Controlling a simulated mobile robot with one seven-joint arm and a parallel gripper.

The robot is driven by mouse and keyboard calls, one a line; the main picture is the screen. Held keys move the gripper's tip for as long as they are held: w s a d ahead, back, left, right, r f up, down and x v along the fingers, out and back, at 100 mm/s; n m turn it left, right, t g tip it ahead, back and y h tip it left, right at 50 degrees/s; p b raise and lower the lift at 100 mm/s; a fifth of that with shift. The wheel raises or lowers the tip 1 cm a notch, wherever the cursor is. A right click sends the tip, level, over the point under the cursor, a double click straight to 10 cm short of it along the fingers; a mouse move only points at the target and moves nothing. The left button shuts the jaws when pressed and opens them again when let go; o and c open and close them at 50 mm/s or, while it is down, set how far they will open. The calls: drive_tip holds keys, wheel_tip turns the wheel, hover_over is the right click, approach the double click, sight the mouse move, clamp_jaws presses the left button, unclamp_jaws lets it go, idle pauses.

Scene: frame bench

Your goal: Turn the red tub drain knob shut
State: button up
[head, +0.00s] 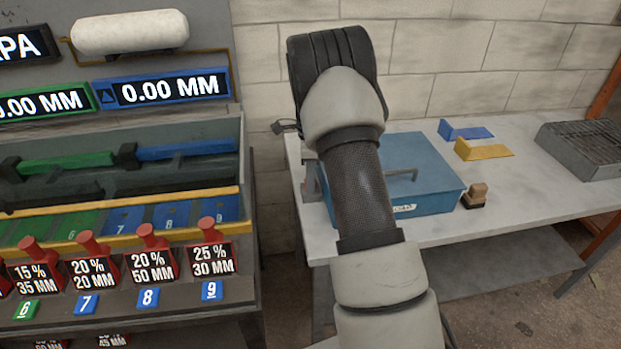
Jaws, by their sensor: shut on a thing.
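Several red knobs stand in a row along the front of the bench at the left, among them one at the right end (208,232) above the "25 % 30 MM" plate. I cannot tell which red knob, if any, is the tub drain knob. A long grey tub (190,190) with green and blue bars lies behind the row. My arm rises through the middle of the head view, and its far end is hidden behind its own links. My gripper and anything in it do not show.
A pale worktop (465,220) at the right carries a blue case (435,195), blue and yellow wedges, a small wooden-topped block (477,195) and a dark grey ribbed box (585,148). A block wall (480,60) closes the back. A narrow gap separates bench and worktop.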

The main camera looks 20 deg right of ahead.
drive_tip(key=n, duration=0.4)
drive_tip(key=shift+n, duration=2.5)
drive_tip(key=o, duration=1)
drive_tip(key=shift+o, duration=0.2)
drive_tip(key=shift+d+p, duration=0.1)
drive_tip(key=shift+p, duration=0.2)
